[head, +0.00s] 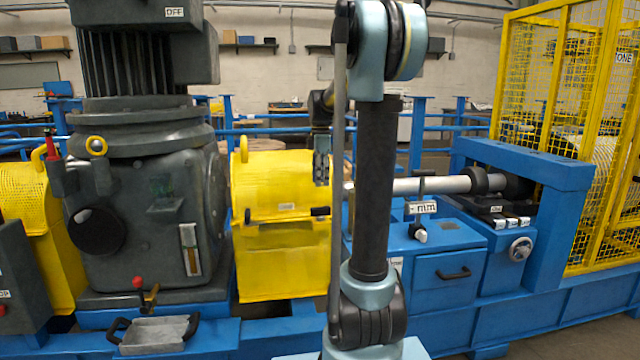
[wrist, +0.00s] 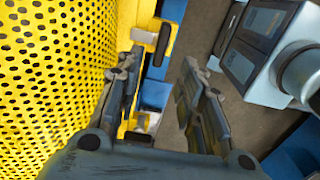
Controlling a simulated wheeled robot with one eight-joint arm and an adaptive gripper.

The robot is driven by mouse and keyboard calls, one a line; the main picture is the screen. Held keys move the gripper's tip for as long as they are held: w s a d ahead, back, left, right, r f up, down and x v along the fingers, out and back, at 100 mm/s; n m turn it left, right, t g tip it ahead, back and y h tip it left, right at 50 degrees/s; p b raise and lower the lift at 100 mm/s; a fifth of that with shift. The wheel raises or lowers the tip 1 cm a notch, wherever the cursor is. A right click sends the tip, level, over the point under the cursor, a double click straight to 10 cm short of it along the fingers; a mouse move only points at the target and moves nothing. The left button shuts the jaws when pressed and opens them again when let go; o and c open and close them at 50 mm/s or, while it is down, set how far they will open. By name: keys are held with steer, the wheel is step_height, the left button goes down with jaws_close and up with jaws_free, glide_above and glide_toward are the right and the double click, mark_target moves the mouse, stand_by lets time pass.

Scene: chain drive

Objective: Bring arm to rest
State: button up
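My arm stands upright in the middle of the head view, with its upper links bent over towards the machine. My gripper (head: 322,170) hangs fingers down by the right edge of the yellow guard (head: 280,185), partly behind my arm link. In the wrist view my gripper (wrist: 160,66) has its two fingers apart with nothing between them. The perforated yellow guard (wrist: 60,70) fills the left of that view, close to the left finger. A black handle on a yellow bracket (wrist: 163,42) shows beyond the fingertips. I cannot tell whether a finger touches the guard.
A dark grey gearbox (head: 150,215) stands at the left, with a metal tray (head: 155,335) below it. A steel shaft (head: 430,185) runs right into a blue frame (head: 535,165). A yellow mesh fence (head: 565,90) bounds the right. Bare floor (wrist: 215,85) shows in the wrist view.

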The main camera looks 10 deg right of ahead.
steer(key=s+f+m, duration=0.6)
steer(key=s, duration=0.5)
steer(key=s+f+m+t, duration=0.1)
steer(key=s+f+m, duration=0.5)
steer(key=s, duration=0.6)
steer(key=s+f+m+t, duration=0.1)
steer(key=s+f+m, duration=0.5)
steer(key=s, duration=0.5)
steer(key=shift+s+f, duration=0.15)
steer(key=shift+f, duration=0.4)
